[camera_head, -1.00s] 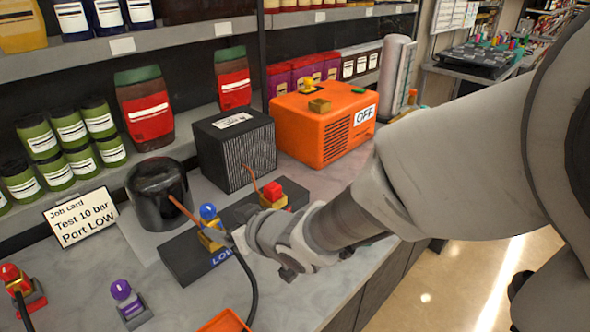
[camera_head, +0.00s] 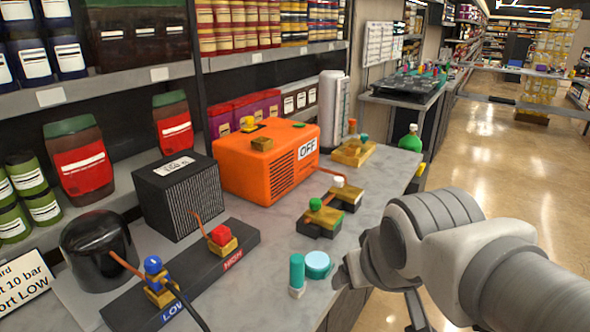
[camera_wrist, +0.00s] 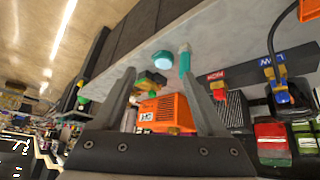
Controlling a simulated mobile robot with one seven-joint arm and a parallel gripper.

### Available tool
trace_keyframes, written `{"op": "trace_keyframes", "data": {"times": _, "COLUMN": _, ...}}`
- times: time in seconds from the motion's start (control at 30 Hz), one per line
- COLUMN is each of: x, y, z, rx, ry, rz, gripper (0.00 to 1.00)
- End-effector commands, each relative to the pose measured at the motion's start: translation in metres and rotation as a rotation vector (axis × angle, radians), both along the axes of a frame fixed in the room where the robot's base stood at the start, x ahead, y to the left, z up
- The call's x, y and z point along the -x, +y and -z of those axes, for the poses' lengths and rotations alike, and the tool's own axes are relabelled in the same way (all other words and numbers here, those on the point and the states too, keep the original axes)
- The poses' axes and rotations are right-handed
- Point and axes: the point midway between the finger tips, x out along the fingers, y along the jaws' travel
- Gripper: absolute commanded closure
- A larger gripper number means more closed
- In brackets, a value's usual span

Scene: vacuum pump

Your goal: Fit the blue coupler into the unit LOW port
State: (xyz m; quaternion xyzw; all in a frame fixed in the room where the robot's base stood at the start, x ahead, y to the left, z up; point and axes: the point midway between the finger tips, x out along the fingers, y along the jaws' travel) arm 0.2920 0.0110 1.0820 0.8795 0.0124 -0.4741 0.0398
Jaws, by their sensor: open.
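The blue coupler (camera_head: 153,266), a blue knob on a brass body with a black hose, stands upright at the LOW end of the unit's black base strip (camera_head: 195,270). The LOW label (camera_head: 171,310) is partly covered by the hose. The coupler also shows in the wrist view (camera_wrist: 281,82) beside that label. How deep it is seated I cannot tell. My gripper (camera_wrist: 160,76) is open with nothing between its fingers. In the head view it is at the counter's right edge, well right of the coupler and apart from it; its fingers are mostly hidden there.
A red fitting (camera_head: 221,237) stands at the HIGH end. The orange OFF box (camera_head: 266,160) and black ribbed box (camera_head: 179,194) stand at the back.

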Motion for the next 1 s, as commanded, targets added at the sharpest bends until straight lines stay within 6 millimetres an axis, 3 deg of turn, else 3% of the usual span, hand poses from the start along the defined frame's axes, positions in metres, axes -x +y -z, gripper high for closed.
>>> {"op": "trace_keyframes", "data": {"times": 0.1, "x": 0.027, "y": -0.009, "z": -0.002, "rx": -0.031, "ry": 0.048, "rz": 0.044, "gripper": 0.25}}
{"op": "trace_keyframes", "data": {"times": 0.2, "x": 0.040, "y": -0.011, "z": -0.002, "rx": -0.050, "ry": 0.076, "rz": 0.058, "gripper": 0.25}}
{"op": "trace_keyframes", "data": {"times": 0.63, "x": 0.046, "y": -0.011, "z": -0.005, "rx": -0.056, "ry": 0.091, "rz": 0.063, "gripper": 0.25}}
{"op": "trace_keyframes", "data": {"times": 0.77, "x": 0.046, "y": -0.011, "z": -0.021, "rx": -0.056, "ry": 0.090, "rz": 0.062, "gripper": 0.25}}
{"op": "trace_keyframes", "data": {"times": 1.0, "x": 0.046, "y": -0.011, "z": -0.070, "rx": -0.056, "ry": 0.090, "rz": 0.062, "gripper": 0.25}}
